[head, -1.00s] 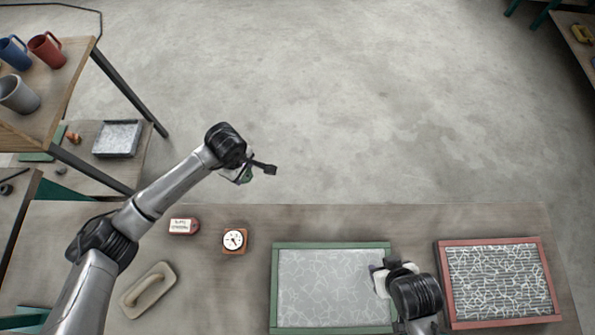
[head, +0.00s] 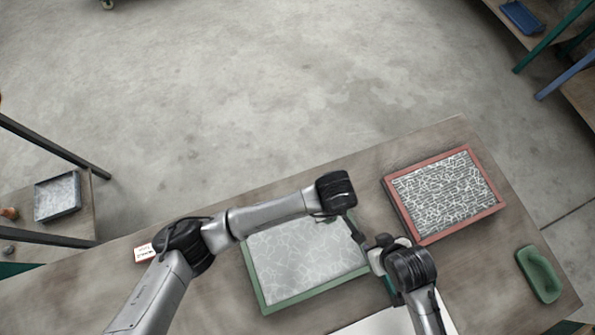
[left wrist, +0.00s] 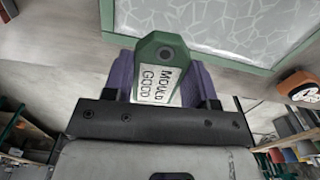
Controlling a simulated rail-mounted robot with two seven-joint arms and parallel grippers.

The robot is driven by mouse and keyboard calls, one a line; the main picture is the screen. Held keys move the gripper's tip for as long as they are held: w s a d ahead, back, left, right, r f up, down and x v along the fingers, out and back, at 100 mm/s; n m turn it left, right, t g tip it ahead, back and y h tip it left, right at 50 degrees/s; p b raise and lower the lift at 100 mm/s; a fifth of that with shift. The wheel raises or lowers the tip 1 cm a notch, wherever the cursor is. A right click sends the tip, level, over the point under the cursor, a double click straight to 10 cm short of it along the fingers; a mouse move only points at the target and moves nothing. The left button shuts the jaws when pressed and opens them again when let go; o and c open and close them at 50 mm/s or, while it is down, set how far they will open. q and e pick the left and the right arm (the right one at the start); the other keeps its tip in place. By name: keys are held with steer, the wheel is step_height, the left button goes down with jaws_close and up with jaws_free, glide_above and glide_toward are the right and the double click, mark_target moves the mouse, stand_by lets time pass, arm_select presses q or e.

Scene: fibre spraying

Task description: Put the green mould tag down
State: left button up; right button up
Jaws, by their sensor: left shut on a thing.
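The green mould tag (left wrist: 163,52) shows in the left wrist view, with a round hole and a white label reading "MOULD GOOD". My left gripper (left wrist: 162,78) is shut on it, a purple finger on each side. In the head view my left gripper (head: 340,222) is over the upper right part of the green-framed mould (head: 318,291), and its wrist mostly hides the tag. The mould holds a pale panel with white strands. My right gripper (head: 381,250) is just right of this mould; its jaws are too unclear to judge.
A red-framed mould (head: 465,223) with dense white strands lies at the right of the table. A green dish-shaped object (head: 541,274) lies at the far right. A red-and-white box (head: 145,253) is at the left. Bare table shows between the red-framed mould and the green object.

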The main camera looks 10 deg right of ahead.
arm_select(q)
steer(key=shift+w+a+f+m, duration=0.1)
steer(key=shift+a+f+m, duration=0.05)
steer(key=shift+a+m, duration=0.2)
steer(key=w+a, duration=0.1)
steer(key=w+a+f, duration=0.1)
steer(key=shift+a+f+b, duration=0.3)
steer(key=shift+a+b, duration=0.05)
steer(key=w+a+f, duration=0.1)
steer(key=a, duration=0.1)
steer(key=w+a+f+b, duration=0.1)
steer(key=a+f, duration=0.1)
steer(key=w+a+f+b, duration=0.1)
steer(key=w+a, duration=0.1)
steer(key=shift+f, duration=0.25)
steer(key=shift+w+a+f, duration=0.25)
steer(key=shift+w+a, duration=0.15)
steer(key=shift+a, duration=0.1)
arm_select(e)
steer(key=f, duration=0.3)
steer(key=shift+s, duration=0.25)
arm_select(q)
step_height(320, 180, down, 4)
steer(key=b, duration=0.3)
arm_select(e)
step_height(320, 180, down, 3)
steer(key=shift+r, duration=0.1)
steer(key=shift+d, duration=0.1)
